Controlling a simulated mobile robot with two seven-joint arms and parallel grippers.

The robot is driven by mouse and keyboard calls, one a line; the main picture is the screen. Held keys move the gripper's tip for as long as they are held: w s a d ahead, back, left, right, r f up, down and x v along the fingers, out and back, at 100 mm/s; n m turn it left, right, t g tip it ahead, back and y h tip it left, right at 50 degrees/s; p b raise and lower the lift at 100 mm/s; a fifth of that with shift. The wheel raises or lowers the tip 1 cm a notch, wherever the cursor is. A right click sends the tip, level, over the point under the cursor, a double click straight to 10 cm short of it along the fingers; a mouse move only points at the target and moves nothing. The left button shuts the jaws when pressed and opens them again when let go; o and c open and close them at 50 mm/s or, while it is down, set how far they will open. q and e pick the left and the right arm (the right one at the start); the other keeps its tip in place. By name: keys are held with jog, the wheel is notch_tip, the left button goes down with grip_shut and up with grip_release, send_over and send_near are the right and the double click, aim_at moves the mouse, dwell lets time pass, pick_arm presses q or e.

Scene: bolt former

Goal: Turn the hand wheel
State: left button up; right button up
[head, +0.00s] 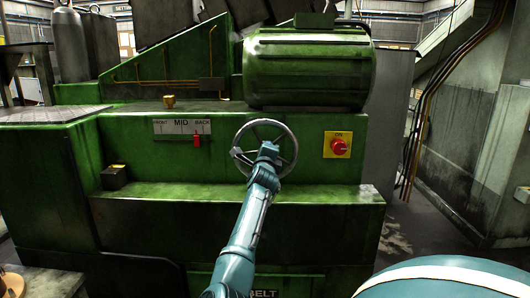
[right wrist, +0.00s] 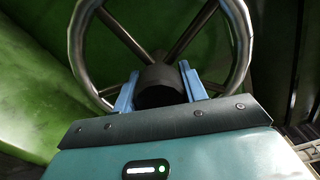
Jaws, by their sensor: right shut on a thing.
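The hand wheel (head: 295,150) is a grey metal ring with spokes on the front of the green machine. It also shows in the right wrist view (right wrist: 240,45), where a dark round hub (right wrist: 158,78) sits at its middle. My right gripper (head: 267,150) reaches the wheel's middle and hides part of it. In the right wrist view its two blue fingers (right wrist: 159,92) are shut on the dark hub, one on each side. A FRONT, MID, BACK scale (head: 181,127) is left of the wheel, with a red pointer (head: 197,140) under BACK. My left gripper is out of view.
A red knob on a yellow plate (head: 338,145) is right of the wheel. A green ledge (head: 330,195) juts out below it. A large green motor housing (head: 308,70) is above. A small open box (head: 115,177) stands at the ledge's left end.

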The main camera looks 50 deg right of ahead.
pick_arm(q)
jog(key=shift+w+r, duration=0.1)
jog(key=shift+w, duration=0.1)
pick_arm(e)
jog(key=shift+r, duration=0.1)
jog(key=o, duration=0.9)
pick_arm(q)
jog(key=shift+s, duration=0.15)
pick_arm(e)
jog(key=o, duration=0.5)
jog(key=shift+s+a, duration=0.1)
jog(key=shift+a, duration=0.05)
pick_arm(q)
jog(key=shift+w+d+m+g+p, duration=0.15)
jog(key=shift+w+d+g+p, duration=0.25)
jog(key=shift+p, duration=1.5)
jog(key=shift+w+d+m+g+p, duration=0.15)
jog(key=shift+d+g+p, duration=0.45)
jog(key=shift+p, duration=1.3)
pick_arm(e)
jog(key=shift+v, duration=6.4)
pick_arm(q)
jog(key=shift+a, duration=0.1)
